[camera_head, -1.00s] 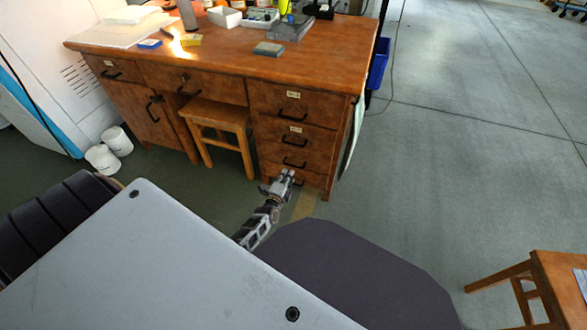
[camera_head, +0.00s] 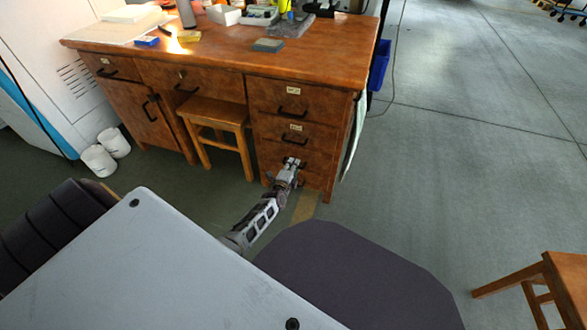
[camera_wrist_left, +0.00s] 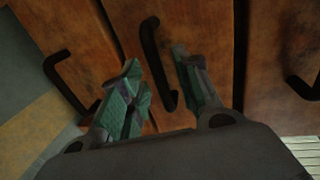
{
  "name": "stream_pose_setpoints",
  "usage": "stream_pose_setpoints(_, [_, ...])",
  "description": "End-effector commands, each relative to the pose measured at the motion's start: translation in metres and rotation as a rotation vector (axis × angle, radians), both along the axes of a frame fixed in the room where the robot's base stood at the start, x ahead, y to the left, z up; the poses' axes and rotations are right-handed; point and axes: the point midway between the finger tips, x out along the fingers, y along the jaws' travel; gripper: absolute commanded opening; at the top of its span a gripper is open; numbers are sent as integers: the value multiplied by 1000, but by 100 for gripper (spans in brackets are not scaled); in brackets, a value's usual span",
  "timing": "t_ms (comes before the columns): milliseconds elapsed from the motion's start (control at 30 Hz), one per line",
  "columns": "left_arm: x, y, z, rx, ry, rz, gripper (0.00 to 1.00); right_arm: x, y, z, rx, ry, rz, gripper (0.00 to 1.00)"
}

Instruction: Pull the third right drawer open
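The wooden desk's right column has stacked drawers with black bar handles. The third right drawer (camera_head: 268,150) looks flush with its neighbours. Its handle (camera_wrist_left: 150,40) shows in the left wrist view between my fingers; in the head view my gripper largely covers it. My left gripper (camera_head: 291,162) is at this drawer's front. In the left wrist view the gripper (camera_wrist_left: 158,65) is open, with one finger on each side of the handle. I cannot tell whether either finger touches it. My right gripper is not in view.
In the left wrist view, the bottom drawer's handle (camera_wrist_left: 62,82) lies left and the second drawer's handle (camera_wrist_left: 300,85) right. A wooden stool (camera_head: 215,112) stands under the desk. A dark chair seat (camera_head: 350,275) is near my arm.

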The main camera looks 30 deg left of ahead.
Motion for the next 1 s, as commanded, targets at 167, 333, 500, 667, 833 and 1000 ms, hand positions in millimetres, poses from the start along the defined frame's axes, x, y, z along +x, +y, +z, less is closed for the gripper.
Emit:
stream_pose_setpoints(167, [7, 2, -1, 0, -1, 0, 33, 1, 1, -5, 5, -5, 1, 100])
stream_pose_setpoints(333, [8, 2, -1, 0, 0, 0, 33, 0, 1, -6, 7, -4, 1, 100])
stream_pose_setpoints(500, [8, 2, -1, 0, 0, 0, 33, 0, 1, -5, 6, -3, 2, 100])
stream_pose_setpoints(667, [8, 2, -1, 0, 0, 0, 16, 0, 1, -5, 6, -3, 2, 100])
stream_pose_setpoints(833, [8, 2, -1, 0, 0, 0, 0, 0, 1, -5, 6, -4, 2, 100])
stream_pose_setpoints(1000, [8, 2, -1, 0, 0, 0, 0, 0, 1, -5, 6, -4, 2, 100])
